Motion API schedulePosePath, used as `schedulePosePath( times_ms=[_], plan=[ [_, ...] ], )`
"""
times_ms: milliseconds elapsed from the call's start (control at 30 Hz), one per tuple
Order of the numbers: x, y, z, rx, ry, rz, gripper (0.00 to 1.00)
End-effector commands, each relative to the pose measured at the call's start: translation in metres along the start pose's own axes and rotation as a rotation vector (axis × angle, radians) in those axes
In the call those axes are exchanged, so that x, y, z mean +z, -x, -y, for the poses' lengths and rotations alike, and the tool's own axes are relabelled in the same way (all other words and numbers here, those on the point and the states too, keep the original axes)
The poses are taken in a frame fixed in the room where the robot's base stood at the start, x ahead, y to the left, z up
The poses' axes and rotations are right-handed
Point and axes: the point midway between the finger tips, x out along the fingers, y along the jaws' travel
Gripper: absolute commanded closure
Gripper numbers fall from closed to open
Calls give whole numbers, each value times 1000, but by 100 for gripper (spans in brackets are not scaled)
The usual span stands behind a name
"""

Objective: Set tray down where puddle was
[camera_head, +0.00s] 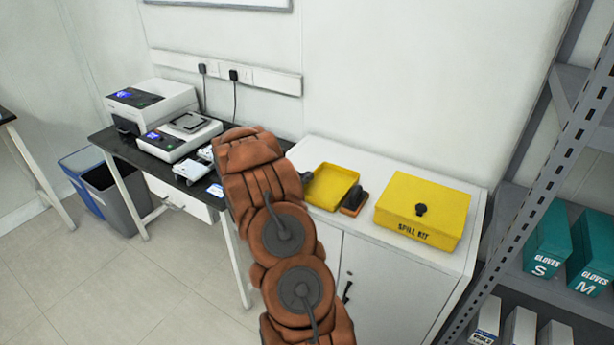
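A shallow yellow tray (332,186) is at the left part of the white cabinet top (395,170). Its left edge is partly hidden by my arm. My orange-brown arm reaches up through the middle of the view. A small dark grey part, probably of my gripper (307,177), shows at the tray's left edge. The fingers cannot be made out, so I cannot tell whether they hold the tray or only sit beside it. I also cannot tell whether the tray rests on the top or hangs just above it. No puddle is visible.
A dark block with a brown base (355,200) lies close to the tray's right. A yellow spill kit box (422,210) stands further right. A black bench (130,146) with lab devices is at left, bins (115,190) beside it. A metal shelf (570,130) stands at right.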

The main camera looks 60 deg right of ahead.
Motion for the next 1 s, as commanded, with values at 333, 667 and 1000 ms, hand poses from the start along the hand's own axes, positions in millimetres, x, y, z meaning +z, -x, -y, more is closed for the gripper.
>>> schedulePosePath(
  times_ms=[333, 667, 1000],
  plan=[
    [2, -1, 0, -1, 0, -1, 94],
    [2, -1, 0, -1, 0, -1, 69],
    [-1, 3, 1, -1, -1, -1, 69]
  ],
)
